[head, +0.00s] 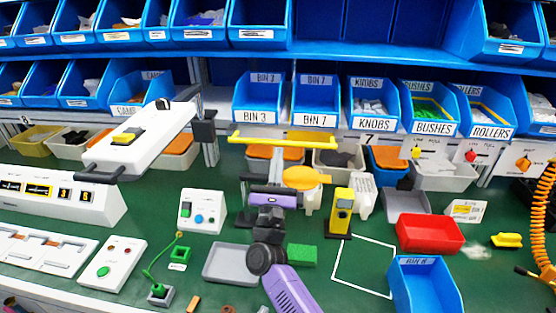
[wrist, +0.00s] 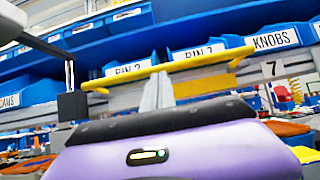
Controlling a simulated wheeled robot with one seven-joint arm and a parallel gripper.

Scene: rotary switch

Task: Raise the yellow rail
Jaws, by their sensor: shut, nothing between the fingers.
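The yellow rail (head: 268,141) is a level bar across the middle of the head view, in front of the bins. In the wrist view the yellow rail (wrist: 205,65) crosses the upper middle, tilted a little up to the right. My gripper (head: 274,170) points toward it from just below in the head view. In the wrist view the two grey fingers of my gripper (wrist: 158,88) are together, with nothing between them. Their tips overlap the rail in the picture; I cannot tell whether they touch it. The fingers hide a short middle part of the rail.
A white box on an arm (head: 140,138) stands left of the rail, by a dark block (head: 203,131). An orange disc (head: 306,178) and a yellow upright block (head: 341,212) are right of my gripper. Blue bins (head: 257,103) line the back. A red tray (head: 430,233) is at right.

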